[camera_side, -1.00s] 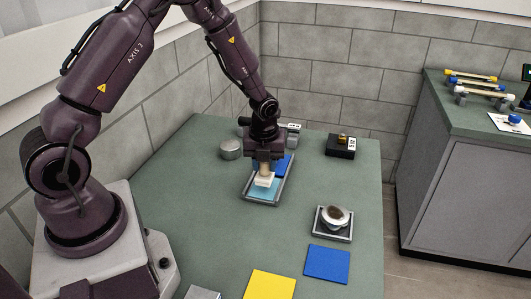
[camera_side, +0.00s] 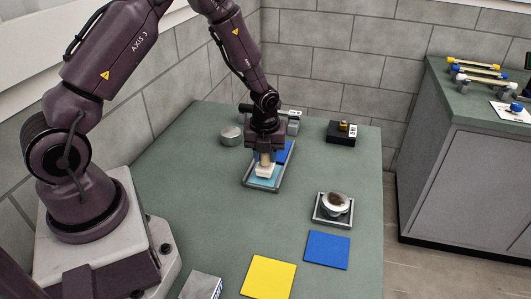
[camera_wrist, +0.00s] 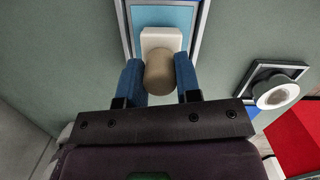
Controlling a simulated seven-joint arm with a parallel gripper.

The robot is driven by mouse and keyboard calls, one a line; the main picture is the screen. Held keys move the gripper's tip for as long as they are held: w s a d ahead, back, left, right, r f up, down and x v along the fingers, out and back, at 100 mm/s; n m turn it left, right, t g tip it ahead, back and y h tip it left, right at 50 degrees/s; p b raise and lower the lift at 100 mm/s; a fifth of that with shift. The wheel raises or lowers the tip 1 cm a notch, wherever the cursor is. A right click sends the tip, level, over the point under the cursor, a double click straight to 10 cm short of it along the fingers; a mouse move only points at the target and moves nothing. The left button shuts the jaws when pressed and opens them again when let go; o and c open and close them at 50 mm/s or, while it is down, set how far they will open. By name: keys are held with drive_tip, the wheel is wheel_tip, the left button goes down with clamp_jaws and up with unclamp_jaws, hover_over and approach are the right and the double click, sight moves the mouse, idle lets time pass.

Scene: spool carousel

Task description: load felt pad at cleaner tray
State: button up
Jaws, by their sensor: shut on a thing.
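My gripper (camera_side: 264,158) points down over the cleaner tray (camera_side: 246,180), a long grey-rimmed tray with a light blue part in front and a darker blue part behind. Its blue fingers (camera_wrist: 159,76) are shut on the felt pad's tan round knob (camera_wrist: 158,72). The pad's pale block (camera_side: 264,171) is over the light blue part (camera_side: 263,183). In the wrist view the pale block (camera_wrist: 161,38) lies between the tray's side rims. Whether the pad's underside touches the tray surface I cannot tell. The gripper partly hides the tray's middle.
A small dark-framed stand with a round dish (camera_side: 335,203) is to the right of the tray. A blue mat (camera_side: 327,250) and a yellow mat (camera_side: 268,276) lie in front. A grey cylinder (camera_side: 230,135) and a black box (camera_side: 341,133) stand behind.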

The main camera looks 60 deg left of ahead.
drive_tip(key=shift+f, duration=0.6)
idle(1.1)
drive_tip(key=shift+r, duration=3.6)
